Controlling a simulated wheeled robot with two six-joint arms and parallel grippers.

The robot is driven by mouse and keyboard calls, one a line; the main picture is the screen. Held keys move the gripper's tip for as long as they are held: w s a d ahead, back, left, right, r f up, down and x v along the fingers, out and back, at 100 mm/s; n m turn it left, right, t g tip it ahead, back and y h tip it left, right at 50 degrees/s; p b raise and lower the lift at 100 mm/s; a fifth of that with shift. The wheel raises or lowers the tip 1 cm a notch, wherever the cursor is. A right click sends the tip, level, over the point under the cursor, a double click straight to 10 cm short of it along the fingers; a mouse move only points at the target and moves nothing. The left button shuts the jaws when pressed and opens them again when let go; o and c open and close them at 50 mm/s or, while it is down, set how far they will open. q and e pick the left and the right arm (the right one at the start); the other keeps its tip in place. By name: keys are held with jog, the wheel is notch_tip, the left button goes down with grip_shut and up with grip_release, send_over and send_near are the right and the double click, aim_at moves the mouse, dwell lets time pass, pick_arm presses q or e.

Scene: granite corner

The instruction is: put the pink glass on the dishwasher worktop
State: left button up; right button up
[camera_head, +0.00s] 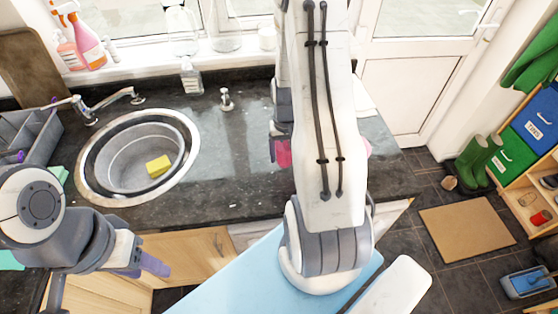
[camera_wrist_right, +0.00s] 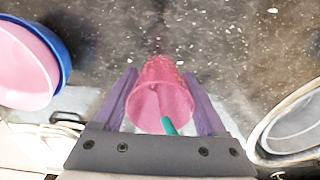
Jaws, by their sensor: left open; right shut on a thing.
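The pink glass (camera_wrist_right: 160,90) is a textured tumbler between the purple fingers of my right gripper (camera_wrist_right: 162,105), which is shut on it. A teal stick (camera_wrist_right: 168,126) shows at its near end. In the head view, a pink part of the glass (camera_head: 284,153) shows beside my right arm, which hides the rest. The dark speckled worktop (camera_head: 225,180) lies behind and below it; I cannot tell whether the glass touches it. My left gripper (camera_head: 145,264) is open and empty, low at the left, in front of the wooden cupboard.
A round sink (camera_head: 97,185) holds a yellow sponge (camera_head: 158,166). A pink bowl inside a blue bowl (camera_wrist_right: 62,50) is beside the glass in the wrist view. A light blue panel (camera_head: 235,285) is in front. Worktop between sink and right arm is mostly clear.

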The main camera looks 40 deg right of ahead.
aim_at(278, 173)
jog(key=shift+w+a+f, duration=0.65)
jog(key=shift+a+f, duration=0.05)
jog(key=shift+a, duration=0.2)
notch_tip(278, 173, down, 4)
jog(key=shift+r+p, duration=0.2)
jog(key=shift+p, duration=0.65)
jog(key=shift+f, duration=0.15)
jog(key=shift+f, duration=0.2)
jog(key=o, duration=1.4)
jog(key=shift+r, duration=0.1)
